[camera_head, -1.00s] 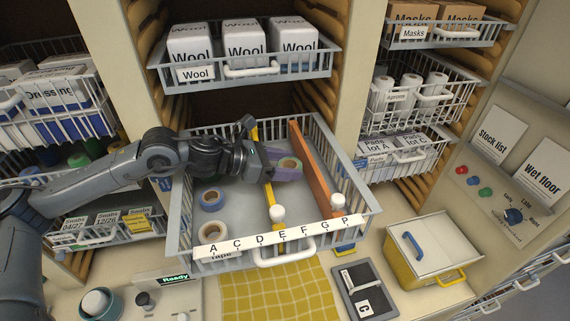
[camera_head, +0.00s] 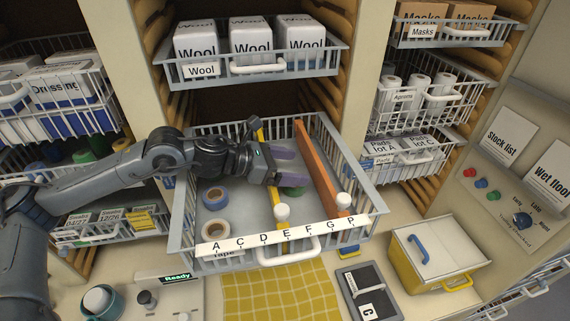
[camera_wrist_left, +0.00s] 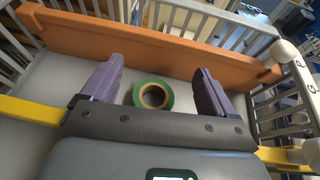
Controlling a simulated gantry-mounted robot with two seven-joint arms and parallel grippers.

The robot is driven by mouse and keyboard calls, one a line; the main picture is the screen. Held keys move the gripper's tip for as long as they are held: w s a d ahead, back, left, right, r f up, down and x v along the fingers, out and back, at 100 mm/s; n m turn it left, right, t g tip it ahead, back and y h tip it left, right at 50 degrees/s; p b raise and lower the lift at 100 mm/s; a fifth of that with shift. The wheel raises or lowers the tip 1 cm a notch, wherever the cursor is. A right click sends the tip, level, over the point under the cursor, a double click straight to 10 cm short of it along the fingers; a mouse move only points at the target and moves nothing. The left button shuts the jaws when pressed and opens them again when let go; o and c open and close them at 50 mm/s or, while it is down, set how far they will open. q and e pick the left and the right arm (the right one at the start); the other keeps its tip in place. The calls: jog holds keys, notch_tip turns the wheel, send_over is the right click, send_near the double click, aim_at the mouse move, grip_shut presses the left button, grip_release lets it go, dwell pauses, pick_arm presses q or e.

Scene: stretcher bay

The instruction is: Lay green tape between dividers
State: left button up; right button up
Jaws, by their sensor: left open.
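The green tape (camera_head: 292,191) lies on the tray floor between the yellow divider (camera_head: 276,196) and the orange divider (camera_head: 317,165). In the head view it is partly hidden under my left gripper (camera_head: 287,167). That gripper is open above it, reaching across the yellow divider. In the left wrist view the roll (camera_wrist_left: 153,94) shows as a green ring with a tan core between the two spread purple fingers (camera_wrist_left: 155,90), not gripped. The orange divider (camera_wrist_left: 150,52) is just beyond it. The wire tray (camera_head: 187,250) carries a lettered front strip. My right gripper is not in view.
A blue roll (camera_head: 215,197) and a white roll (camera_head: 216,229) lie left of the yellow divider. White knobs (camera_head: 282,212) top the divider ends at the front. A basket of wool boxes (camera_head: 250,66) is above and behind. A yellow bin (camera_head: 440,250) stands front right.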

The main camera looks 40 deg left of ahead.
pick_arm(q)
jog(key=shift+r+p, duration=0.7)
jog(key=shift+p, duration=0.1)
jog(key=b, duration=0.1)
jog(key=s+b, duration=0.1)
jog(key=shift+s+a+f+b, duration=0.1)
jog(key=shift+a+b, duration=0.2)
jog(key=shift+b, duration=0.05)
jog(key=shift+s+a+b, duration=0.15)
jog(key=shift+s+b, duration=0.1)
jog(key=shift+b, duration=0.1)
jog(key=b+v, duration=0.5)
jog(key=v, duration=0.5)
jog(key=shift+r+b, duration=0.3)
jog(key=shift+r, duration=0.15)
jog(key=shift+a, duration=0.1)
